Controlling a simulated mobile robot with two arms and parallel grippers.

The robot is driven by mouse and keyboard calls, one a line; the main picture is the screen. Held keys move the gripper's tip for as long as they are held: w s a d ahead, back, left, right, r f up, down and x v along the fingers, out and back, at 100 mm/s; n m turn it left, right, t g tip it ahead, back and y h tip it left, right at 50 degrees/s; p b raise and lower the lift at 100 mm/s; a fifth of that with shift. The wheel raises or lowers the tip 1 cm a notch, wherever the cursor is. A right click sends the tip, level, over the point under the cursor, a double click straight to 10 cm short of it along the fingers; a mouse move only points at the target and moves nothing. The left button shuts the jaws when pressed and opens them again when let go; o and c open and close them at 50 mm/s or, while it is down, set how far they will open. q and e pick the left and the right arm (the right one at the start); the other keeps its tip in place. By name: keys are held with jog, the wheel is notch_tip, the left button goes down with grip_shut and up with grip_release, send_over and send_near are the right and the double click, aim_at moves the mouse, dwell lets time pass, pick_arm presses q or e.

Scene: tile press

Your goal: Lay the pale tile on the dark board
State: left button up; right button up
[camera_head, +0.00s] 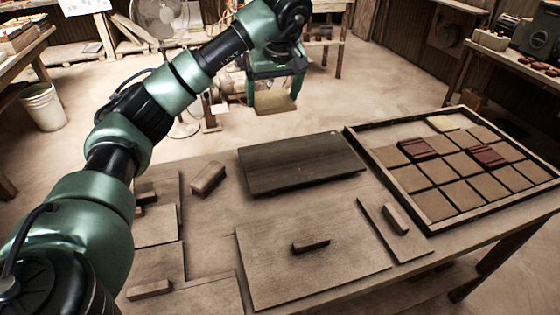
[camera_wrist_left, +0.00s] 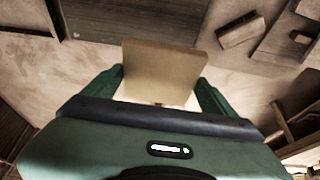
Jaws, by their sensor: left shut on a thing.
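The pale tile (camera_head: 275,103) is held in my left gripper (camera_head: 277,85), above and beyond the far edge of the table. In the left wrist view the tile (camera_wrist_left: 160,72) stands between the two green fingers of the gripper (camera_wrist_left: 160,88). The dark board (camera_head: 300,164) lies on the table, nearer the camera and slightly right of the tile. Its top is bare and apart from the tile. A dark surface at the top of the left wrist view appears to be the same board (camera_wrist_left: 130,18). My right gripper is not in view.
A framed tray (camera_head: 433,226) at the right holds several brown tiles, two dark red pieces (camera_head: 418,148) and a yellowish patch. A small block (camera_head: 208,178) lies left of the board. A flat panel with a block (camera_head: 311,245) lies in front of it.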

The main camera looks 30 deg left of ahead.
aim_at(273, 162)
pick_arm(q)
notch_tip(273, 162, down, 19)
jog(key=shift+w+f+p, duration=0.15)
jog(key=shift+p, duration=0.25)
jog(key=shift+f, duration=0.1)
jog(key=o, duration=1.5)
jog(key=v, duration=1.2)
jog(key=shift+b, duration=0.3)
